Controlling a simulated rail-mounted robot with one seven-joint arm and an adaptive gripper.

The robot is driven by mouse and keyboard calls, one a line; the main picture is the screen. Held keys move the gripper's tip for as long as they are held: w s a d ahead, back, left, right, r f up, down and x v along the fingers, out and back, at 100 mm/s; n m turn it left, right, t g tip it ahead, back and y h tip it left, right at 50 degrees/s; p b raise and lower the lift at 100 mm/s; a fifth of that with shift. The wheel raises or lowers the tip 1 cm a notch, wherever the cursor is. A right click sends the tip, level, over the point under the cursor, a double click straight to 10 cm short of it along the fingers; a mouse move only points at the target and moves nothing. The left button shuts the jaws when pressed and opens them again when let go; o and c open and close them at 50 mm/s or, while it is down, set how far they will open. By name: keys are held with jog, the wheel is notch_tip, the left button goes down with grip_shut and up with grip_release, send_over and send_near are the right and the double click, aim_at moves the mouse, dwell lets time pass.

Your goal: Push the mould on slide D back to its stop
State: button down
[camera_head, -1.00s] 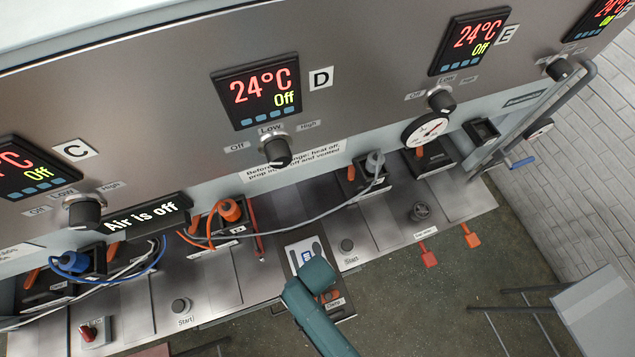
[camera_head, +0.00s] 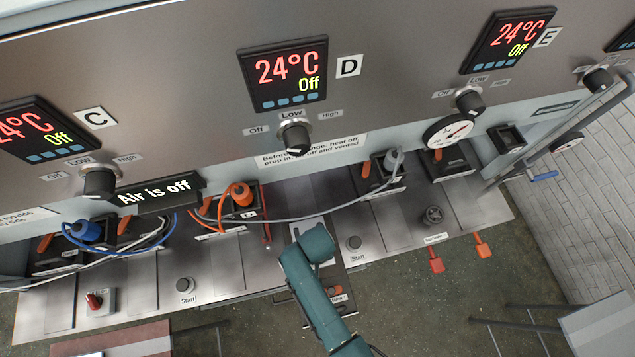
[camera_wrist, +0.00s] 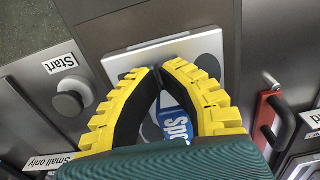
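The mould (camera_wrist: 207,44) is a pale plate with dark spoon shapes and a blue label starting "Spo"; it lies on the metal slide in the wrist view. In the head view only a pale strip of the mould (camera_head: 309,226) shows, below panel D; my arm hides the rest. My gripper (camera_wrist: 159,74) has yellow fingers with black pads. Their tips come together over the mould's plate, with nothing seen held between them. I cannot tell whether they touch the mould. The stop is not visible.
A Start button (camera_head: 354,243) stands right of the slide; it also shows in the wrist view (camera_wrist: 72,97). A red handle (camera_wrist: 267,116) stands on the other side. An orange connector (camera_head: 241,194) and grey cable lie behind. Panel D's knob (camera_head: 296,137) is above.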

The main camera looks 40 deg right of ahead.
notch_tip(320, 180, up, 10)
jog(key=p, duration=0.9)
jog(key=shift+f, duration=0.15)
